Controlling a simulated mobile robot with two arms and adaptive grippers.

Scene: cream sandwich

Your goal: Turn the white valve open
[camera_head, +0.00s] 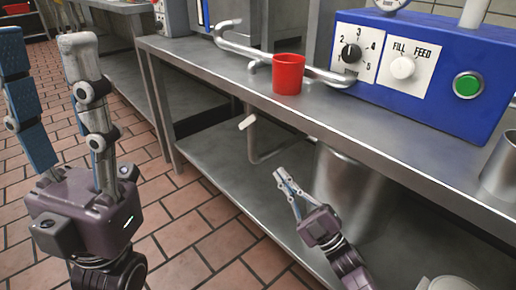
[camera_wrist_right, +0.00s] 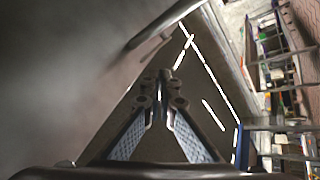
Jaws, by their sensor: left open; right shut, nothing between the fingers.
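A short white handle (camera_head: 247,122) sits on a metal pipe (camera_head: 252,145) below the worktop. A round white knob (camera_head: 403,67) marked FILL and FEED is on the blue machine; its pointer direction is too small to tell. My right gripper (camera_head: 281,174) is below the worktop, in front of the lower shelf, below and right of the white handle and apart from it. Its fingers are shut and empty, also in the right wrist view (camera_wrist_right: 160,85). My left gripper (camera_head: 45,42) is open and empty, raised over the tiled floor at the left.
A red cup (camera_head: 288,74) stands on the steel worktop (camera_head: 215,62) near a bent metal pipe (camera_head: 270,57). The blue machine (camera_head: 430,48) carries a black dial (camera_head: 351,53) and a green button (camera_head: 467,85). A large metal pot (camera_head: 350,185) stands on the lower shelf beside my right gripper.

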